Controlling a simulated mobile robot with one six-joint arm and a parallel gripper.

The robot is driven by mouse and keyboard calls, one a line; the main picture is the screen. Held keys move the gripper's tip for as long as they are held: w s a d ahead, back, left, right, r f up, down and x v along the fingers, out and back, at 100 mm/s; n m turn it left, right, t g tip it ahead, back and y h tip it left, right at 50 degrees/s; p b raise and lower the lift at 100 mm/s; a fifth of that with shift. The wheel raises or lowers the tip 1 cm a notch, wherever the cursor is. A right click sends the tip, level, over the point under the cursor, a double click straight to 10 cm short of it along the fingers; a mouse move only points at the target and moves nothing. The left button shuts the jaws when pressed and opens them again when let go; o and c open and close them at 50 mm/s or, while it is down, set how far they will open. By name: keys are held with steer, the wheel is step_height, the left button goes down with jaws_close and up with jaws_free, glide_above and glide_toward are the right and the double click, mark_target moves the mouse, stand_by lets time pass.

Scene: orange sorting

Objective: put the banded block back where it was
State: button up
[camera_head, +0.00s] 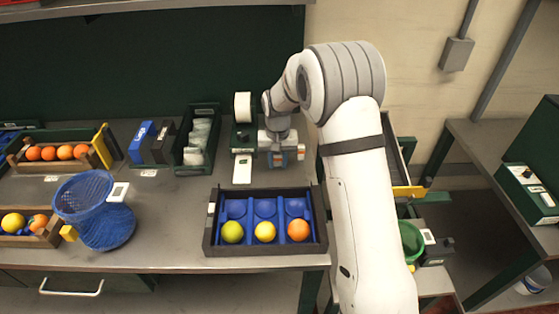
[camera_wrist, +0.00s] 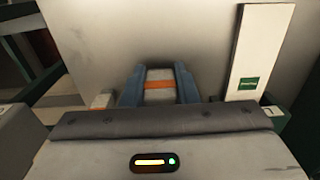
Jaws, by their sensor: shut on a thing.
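The banded block (camera_wrist: 159,86) is pale with an orange band around its middle. In the wrist view it sits between the two blue fingers of my gripper (camera_wrist: 160,90), which is shut on it. In the head view my gripper (camera_head: 285,158) points down over the bench, right of the white label dispenser. The block is small there and mostly covered by the fingers. Whether it touches the bench top is hard to tell.
A black tray (camera_head: 209,236) with blue compartments holding several fruits stands in front of my gripper. A white card (camera_head: 242,169) and label dispenser (camera_head: 243,107) are left of it. A blue basket (camera_head: 85,193) and crates stand farther left. Bare bench (camera_head: 175,215) lies between.

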steer(key=shift+f+b, duration=0.35)
steer(key=shift+f, duration=0.2)
steer(key=o, duration=1.5)
steer(key=shift+c, duration=0.2)
steer(key=shift+r+p, duration=2.3)
steer(key=shift+r, duration=1.75)
